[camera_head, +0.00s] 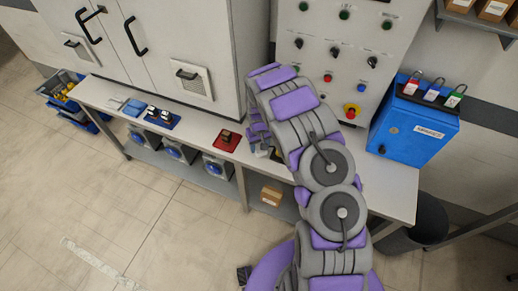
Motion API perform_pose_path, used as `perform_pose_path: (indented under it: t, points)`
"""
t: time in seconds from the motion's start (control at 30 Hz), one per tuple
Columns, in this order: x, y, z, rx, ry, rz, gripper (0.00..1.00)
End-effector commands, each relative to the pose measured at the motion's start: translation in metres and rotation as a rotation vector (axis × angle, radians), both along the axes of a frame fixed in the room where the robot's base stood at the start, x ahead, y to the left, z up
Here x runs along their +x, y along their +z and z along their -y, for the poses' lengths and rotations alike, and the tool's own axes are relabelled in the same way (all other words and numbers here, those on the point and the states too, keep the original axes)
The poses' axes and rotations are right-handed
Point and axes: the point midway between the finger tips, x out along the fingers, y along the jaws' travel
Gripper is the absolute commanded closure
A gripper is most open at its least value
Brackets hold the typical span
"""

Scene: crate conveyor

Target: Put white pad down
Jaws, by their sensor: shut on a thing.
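My arm reaches up and over the bench from the bottom of the view, and its end bends down to the bench top. My gripper (264,146) is low over the bench, right of the red mat, and largely hidden by my own arm. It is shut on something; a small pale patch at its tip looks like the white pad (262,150). Most of the pad is hidden. I cannot tell whether it touches the bench.
The long bench (340,176) holds a red mat (235,143) with a brown block, a blue mat (164,123) with small items, and a blue lockbox (410,132) with padlocks. A cabinet (160,45) and control panel (335,60) stand behind. A dark bin (430,218) stands at right.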

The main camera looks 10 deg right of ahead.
Motion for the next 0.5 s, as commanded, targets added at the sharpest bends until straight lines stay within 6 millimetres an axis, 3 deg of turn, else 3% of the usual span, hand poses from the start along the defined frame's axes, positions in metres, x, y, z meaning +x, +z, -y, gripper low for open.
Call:
perform_pose_path:
  t: [0.1, 0.4, 0.43, 0.5]
  points:
    - [-0.001, -0.021, -0.005, -0.006, 0.003, -0.003, 0.87]
    - [-0.001, -0.022, -0.002, 0.0, 0.004, -0.001, 0.87]
    - [-0.001, -0.021, -0.001, 0.001, 0.004, 0.0, 0.45]
    - [-0.001, -0.021, 0.002, 0.003, 0.003, 0.0, 0.39]
